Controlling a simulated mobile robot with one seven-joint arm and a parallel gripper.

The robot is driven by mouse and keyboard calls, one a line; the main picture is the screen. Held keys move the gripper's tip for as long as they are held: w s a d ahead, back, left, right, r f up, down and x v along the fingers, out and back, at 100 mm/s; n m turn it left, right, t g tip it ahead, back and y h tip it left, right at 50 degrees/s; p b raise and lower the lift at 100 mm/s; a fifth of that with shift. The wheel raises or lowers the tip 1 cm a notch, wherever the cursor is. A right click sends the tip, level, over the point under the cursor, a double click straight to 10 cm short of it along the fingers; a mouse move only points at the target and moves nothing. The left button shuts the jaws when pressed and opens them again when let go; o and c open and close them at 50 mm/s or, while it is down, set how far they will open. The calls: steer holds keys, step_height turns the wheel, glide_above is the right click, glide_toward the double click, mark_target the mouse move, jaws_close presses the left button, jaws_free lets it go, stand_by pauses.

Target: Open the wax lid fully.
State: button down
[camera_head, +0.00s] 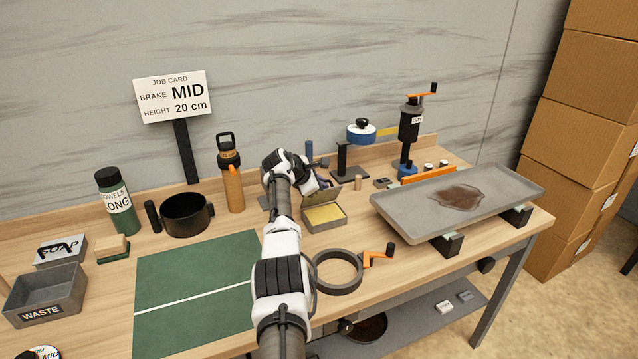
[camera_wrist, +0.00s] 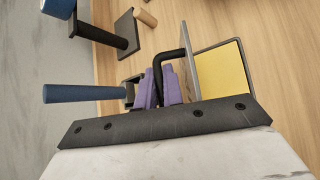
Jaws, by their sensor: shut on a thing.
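The wax box (camera_head: 324,226) stands open in the middle of the bench, with yellow wax showing inside. In the wrist view the wax box (camera_wrist: 240,47) is right of my gripper. Its grey lid (camera_wrist: 190,75) is raised and seen nearly edge-on, standing up along the side of the box nearer my gripper. A black bent handle (camera_wrist: 157,68) reaches from the lid to between the purple fingers. My gripper (camera_wrist: 165,86) is shut on this handle. In the head view my gripper (camera_head: 323,184) is behind the box, and my wrist partly hides the lid.
A blue-handled tool (camera_wrist: 85,93) lies close by my gripper. A black stand (camera_head: 350,162) with a blue roll is behind. A grey tray (camera_head: 405,215) with a brown stain is right, a dark ring (camera_head: 337,286) in front, an orange bottle (camera_head: 233,185) left.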

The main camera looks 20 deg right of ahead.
steer(key=shift+w+g, duration=0.15)
steer(key=shift+g, duration=0.15)
stand_by(0.4)
steer(key=c, duration=1.8)
jaws_free()
steer(key=shift+v, duration=1.45)
steer(key=b+v, duration=0.2)
steer(key=v, duration=0.9)
steer(key=shift+w+a, duration=0.1)
